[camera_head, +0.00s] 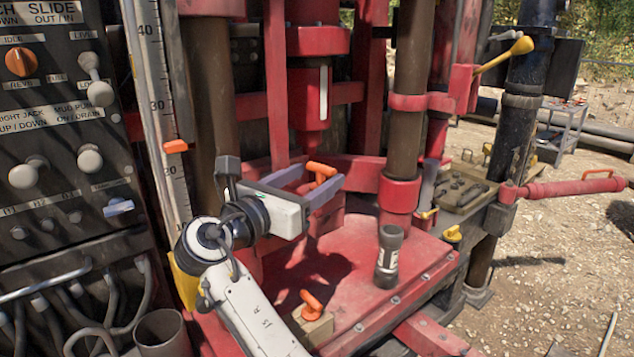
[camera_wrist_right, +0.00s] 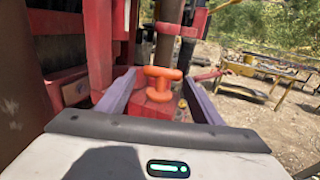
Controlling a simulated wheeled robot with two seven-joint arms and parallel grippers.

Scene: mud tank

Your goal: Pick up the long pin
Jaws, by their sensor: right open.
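An orange T-handled pin (camera_head: 321,170) stands in the red machine behind my right gripper's fingers; its shaft is mostly hidden. In the right wrist view its orange handle (camera_wrist_right: 163,76) shows between the two fingertips. My right gripper (camera_head: 318,182) is open, its purple-grey fingers on either side of the handle, with no clear grip on it. A second orange-handled pin (camera_head: 312,302) stands in a block at the front of the red deck. The frames do not show clearly which pin is longer. My left gripper is not in view.
A dark cylinder (camera_head: 388,257) stands on the red deck (camera_head: 420,255). A control panel (camera_head: 60,150) with knobs is at the left. Red and brown columns rise close behind the gripper. A tool tray (camera_head: 462,192) is at the right, with open gravel beyond.

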